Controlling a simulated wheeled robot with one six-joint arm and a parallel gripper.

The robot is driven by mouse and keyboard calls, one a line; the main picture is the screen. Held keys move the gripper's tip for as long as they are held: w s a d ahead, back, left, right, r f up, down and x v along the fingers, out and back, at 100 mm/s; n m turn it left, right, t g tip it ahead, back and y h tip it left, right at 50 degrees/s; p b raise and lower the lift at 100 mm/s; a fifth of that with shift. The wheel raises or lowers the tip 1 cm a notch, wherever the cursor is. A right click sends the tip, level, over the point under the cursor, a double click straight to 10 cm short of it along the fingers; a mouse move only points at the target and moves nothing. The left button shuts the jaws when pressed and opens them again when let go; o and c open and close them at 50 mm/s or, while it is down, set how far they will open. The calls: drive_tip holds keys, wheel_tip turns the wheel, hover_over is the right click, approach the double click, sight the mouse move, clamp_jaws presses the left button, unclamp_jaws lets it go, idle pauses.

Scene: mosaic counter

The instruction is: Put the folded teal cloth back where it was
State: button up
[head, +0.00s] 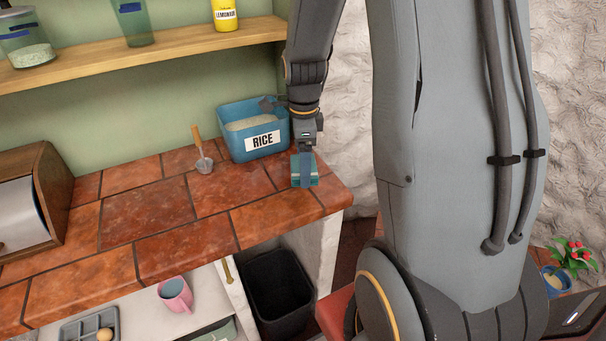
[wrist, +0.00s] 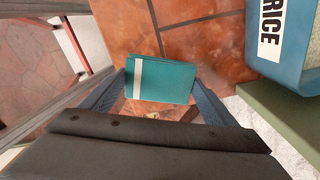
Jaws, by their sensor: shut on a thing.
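The folded teal cloth (head: 312,172) is at the right end of the tiled counter, in front of the rice tub. In the wrist view the cloth (wrist: 168,82) is a flat teal rectangle with a white stripe near its left end. My gripper (head: 304,180) points down at it, and its fingers (wrist: 162,86) are shut on the cloth's two ends. I cannot tell whether the cloth touches the counter or is held just above it.
The blue tub labelled RICE (head: 252,132) stands close behind the cloth. A scoop with a wooden handle (head: 201,150) lies left of the tub. A wooden bread bin (head: 52,180) stands at the far left. A black bin (head: 280,295) is below.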

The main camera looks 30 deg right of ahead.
drive_tip(key=shift+f+p, duration=0.65)
drive_tip(key=shift+f, duration=1.9)
drive_tip(key=shift+f, duration=0.1)
drive_tip(key=o, duration=1.1)
